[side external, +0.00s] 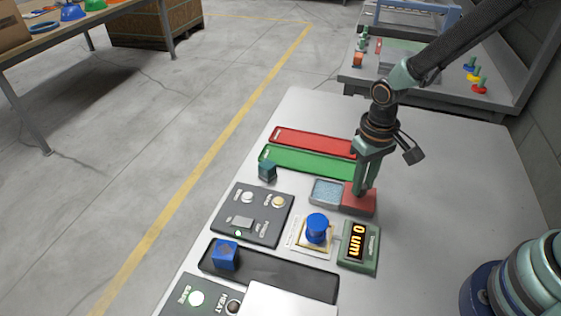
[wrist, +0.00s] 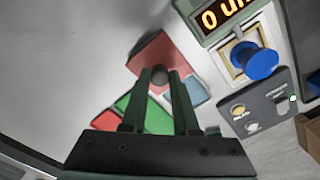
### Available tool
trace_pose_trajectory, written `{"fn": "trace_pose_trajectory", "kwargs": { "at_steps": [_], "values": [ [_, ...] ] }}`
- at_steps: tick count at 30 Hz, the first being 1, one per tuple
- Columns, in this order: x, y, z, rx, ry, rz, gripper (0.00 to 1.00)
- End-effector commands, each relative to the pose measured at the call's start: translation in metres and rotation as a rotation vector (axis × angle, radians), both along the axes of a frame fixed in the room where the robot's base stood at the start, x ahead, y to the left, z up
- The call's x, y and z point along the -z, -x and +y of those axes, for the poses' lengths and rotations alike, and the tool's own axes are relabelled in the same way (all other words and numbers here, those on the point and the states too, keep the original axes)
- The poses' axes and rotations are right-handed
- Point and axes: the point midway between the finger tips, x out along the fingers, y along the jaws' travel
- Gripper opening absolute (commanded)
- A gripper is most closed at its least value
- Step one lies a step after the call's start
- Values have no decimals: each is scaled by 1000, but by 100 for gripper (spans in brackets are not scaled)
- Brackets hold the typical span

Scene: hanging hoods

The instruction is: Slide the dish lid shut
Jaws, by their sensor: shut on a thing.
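The dish (side external: 327,191) is a small grey tray with a pale blue inside that shows uncovered. The red lid (side external: 358,200) lies flat just right of it in the side view, at its edge. In the wrist view the lid (wrist: 153,52) is at upper middle and the pale blue dish (wrist: 196,92) is beside it, lower right. My gripper (side external: 362,190) points down onto the lid. In the wrist view my gripper (wrist: 160,78) is shut on the lid's round grey knob (wrist: 160,76). The fingers hide part of the lid and knob.
A blue knob on a plate (side external: 317,230) and a green display reading "0 um" (side external: 358,246) stand close in front. Red (side external: 312,142) and green (side external: 305,161) strips lie behind, with a dark teal cube (side external: 267,171). A dark switch panel (side external: 252,214) is at left. The table's right side is clear.

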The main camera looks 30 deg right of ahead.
Motion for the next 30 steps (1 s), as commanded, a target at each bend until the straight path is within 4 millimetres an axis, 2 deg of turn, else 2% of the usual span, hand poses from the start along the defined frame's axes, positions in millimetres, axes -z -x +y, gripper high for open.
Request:
{"fn": "trace_pose_trajectory", "kwargs": {
  "at_steps": [26,30],
  "values": [
    [-1,0,1,-1,0,-1,0],
    [-1,-5,5,-2,0,-1,0]
  ]
}}
